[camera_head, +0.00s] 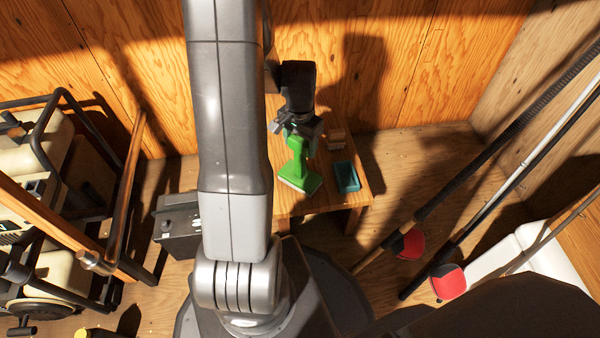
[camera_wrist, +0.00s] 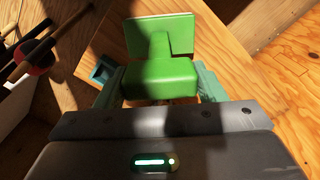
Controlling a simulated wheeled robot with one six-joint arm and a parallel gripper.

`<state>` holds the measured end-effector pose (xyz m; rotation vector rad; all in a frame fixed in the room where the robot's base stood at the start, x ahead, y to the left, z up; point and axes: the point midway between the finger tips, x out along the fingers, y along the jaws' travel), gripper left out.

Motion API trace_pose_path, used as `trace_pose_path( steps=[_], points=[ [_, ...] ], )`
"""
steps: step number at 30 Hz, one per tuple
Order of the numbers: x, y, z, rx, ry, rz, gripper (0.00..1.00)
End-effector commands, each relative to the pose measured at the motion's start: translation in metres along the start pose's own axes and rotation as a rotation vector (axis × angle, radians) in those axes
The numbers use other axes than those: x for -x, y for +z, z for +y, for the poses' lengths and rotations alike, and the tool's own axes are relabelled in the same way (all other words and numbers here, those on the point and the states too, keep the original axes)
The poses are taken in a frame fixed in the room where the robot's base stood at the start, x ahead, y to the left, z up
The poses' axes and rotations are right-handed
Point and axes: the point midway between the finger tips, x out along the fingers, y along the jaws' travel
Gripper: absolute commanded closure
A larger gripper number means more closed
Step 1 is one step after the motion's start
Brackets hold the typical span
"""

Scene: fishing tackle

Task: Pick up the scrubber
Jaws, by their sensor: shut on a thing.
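The green scrubber (camera_head: 297,172) has an upright handle and a flat base with a pale underside edge. It is at the wooden table, below my gripper (camera_head: 302,133). In the wrist view the scrubber (camera_wrist: 160,76) is centred, with the block-like end of its handle between the two teal fingers of my gripper (camera_wrist: 160,88). My gripper is shut on this handle end. The base shows beyond the handle, over the table. I cannot tell whether the base touches the tabletop or hangs just above it.
A teal box (camera_head: 347,177) lies on the table (camera_head: 326,203), right of the scrubber. A small wooden brown block (camera_head: 336,139) sits behind it. Fishing rods (camera_head: 470,185) lean at the right. A dark box (camera_head: 178,228) stands left of my arm. A wooden wall is behind.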

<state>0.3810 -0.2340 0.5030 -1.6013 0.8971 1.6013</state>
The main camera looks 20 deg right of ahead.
Motion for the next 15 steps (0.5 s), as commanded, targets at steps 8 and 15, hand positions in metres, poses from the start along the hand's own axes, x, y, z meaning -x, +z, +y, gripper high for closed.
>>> trace_pose_path(
  steps=[8, 15],
  points=[
    [0.001, 0.000, 0.000, 0.000, 0.000, 0.001, 0.98],
    [0.027, -0.001, -0.001, 0.000, -0.002, 0.004, 0.98]
  ],
)
